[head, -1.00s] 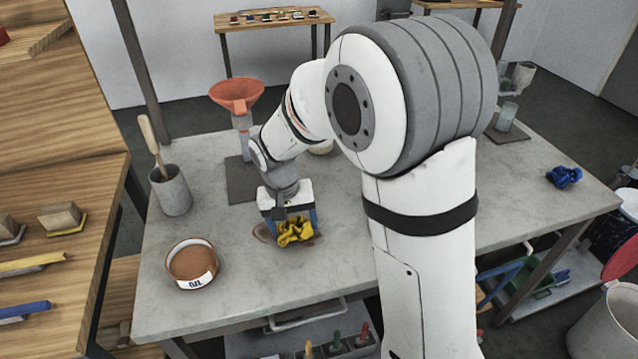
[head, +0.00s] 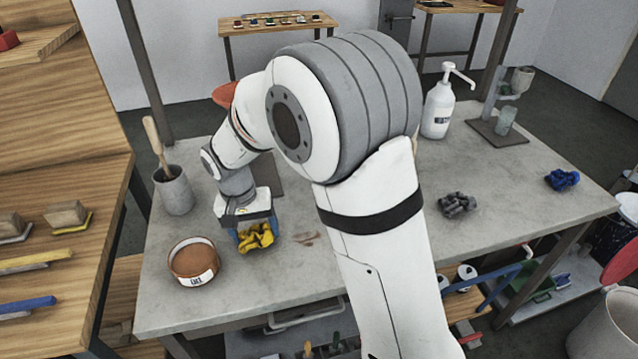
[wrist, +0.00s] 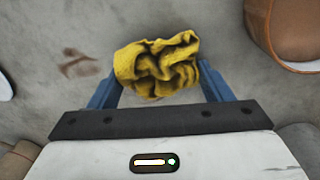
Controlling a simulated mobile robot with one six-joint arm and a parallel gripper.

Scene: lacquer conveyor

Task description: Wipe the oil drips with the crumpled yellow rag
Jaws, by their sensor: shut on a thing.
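The crumpled yellow rag (head: 257,238) is held between the blue fingers of my gripper (head: 254,232), which is shut on it. It is low over the grey table; I cannot tell whether it touches the top. In the wrist view the rag (wrist: 157,66) bulges out past both fingertips. A thin brown oil smear (head: 306,238) lies on the table to the right of the rag. The wrist view shows this smear (wrist: 79,64) to the left of the rag, uncovered. Any oil under the rag is hidden.
A labelled round brown tub (head: 194,263) stands just left of my gripper. A grey pot with a brush (head: 173,189) stands behind it. A grey crumpled rag (head: 457,204), a blue rag (head: 562,179) and a white pump bottle (head: 437,107) are on the right. The table's front middle is clear.

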